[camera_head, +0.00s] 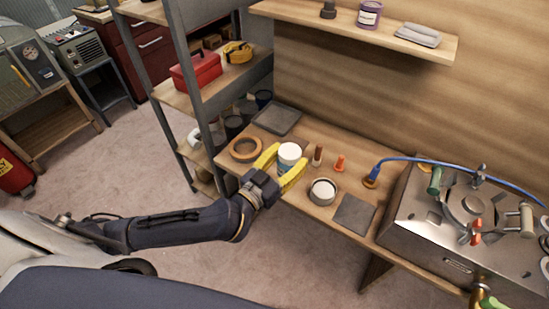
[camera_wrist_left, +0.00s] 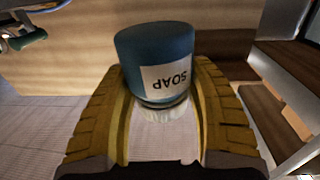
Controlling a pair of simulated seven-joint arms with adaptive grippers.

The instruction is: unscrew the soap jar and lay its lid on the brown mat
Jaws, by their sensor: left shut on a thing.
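The soap jar (camera_head: 290,153) has a blue body and a white top. My left gripper (camera_head: 280,170) has its yellow fingers shut around the jar, over the bench's front left part. I cannot tell whether the jar touches the bench. In the left wrist view the jar (camera_wrist_left: 158,62) sits between the fingers (camera_wrist_left: 160,125), its SOAP label upside down and a pale end at the bottom. A grey-brown square mat (camera_head: 354,214) lies at the bench's front edge, right of the jar. My right gripper is not in view.
A tan ring (camera_head: 245,149) lies left of the jar. A brown-topped bottle (camera_head: 317,155), an orange item (camera_head: 340,163) and a round white-filled container (camera_head: 323,191) stand to its right. A metal unit (camera_head: 460,240) with a blue hose fills the bench's right. A shelf rack (camera_head: 190,80) rises behind left.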

